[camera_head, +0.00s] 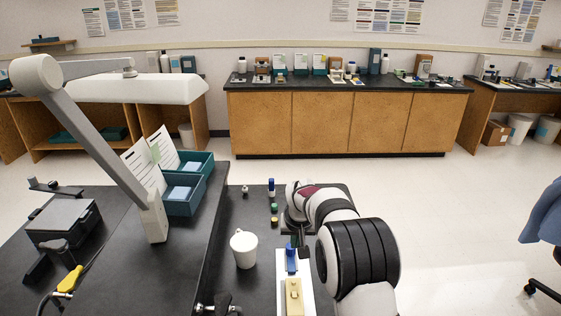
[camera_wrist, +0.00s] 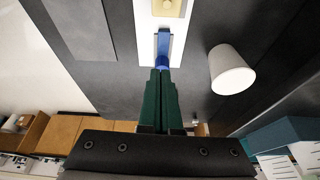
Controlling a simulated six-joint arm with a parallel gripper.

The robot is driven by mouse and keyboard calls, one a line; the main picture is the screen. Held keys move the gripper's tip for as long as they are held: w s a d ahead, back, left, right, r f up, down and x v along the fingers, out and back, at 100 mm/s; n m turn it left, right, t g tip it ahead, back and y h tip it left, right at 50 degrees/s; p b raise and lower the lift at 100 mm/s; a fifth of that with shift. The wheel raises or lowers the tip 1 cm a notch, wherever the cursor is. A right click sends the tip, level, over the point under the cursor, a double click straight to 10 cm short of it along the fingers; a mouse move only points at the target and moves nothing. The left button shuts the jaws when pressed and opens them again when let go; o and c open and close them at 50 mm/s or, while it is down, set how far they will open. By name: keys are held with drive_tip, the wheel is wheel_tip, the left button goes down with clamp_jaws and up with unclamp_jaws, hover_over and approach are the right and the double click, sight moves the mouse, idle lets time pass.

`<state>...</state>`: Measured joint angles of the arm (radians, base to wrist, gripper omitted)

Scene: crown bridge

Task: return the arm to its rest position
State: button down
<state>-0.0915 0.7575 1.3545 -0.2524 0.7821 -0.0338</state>
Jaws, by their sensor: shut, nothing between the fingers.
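My gripper (camera_wrist: 161,78) shows in the wrist view as two dark green fingers pressed together, shut and empty. Its tips are close to a blue piece (camera_wrist: 162,47) on a white board (camera_wrist: 143,25); I cannot tell whether they touch it. In the head view my white and black arm reaches over the right part of the black bench. The blue piece (camera_head: 291,262) lies on the white board (camera_head: 306,292) there, with a tan block (camera_head: 293,297) nearer the front. My arm partly hides the gripper in that view.
A white mug (camera_head: 244,250) stands left of the board. Small bottles (camera_head: 272,187) stand behind it. Teal bins (camera_head: 185,193), a lamp (camera_head: 100,140) and a yellow-handled tool (camera_head: 70,279) are on the left. Open floor lies beyond the bench.

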drive_tip(key=s+d+r+m+g, duration=0.1)
drive_tip(key=s+r, duration=0.4)
drive_tip(key=s, duration=0.3)
drive_tip(key=s+d+r+m+g, duration=0.1)
drive_tip(key=s+r, duration=0.3)
drive_tip(key=s, duration=0.3)
drive_tip(key=s+a+m+g+y, duration=0.1)
drive_tip(key=s+m+g, duration=0.1)
drive_tip(key=s, duration=2.6)
drive_tip(key=shift+m+y, duration=0.4)
drive_tip(key=shift+m, duration=0.1)
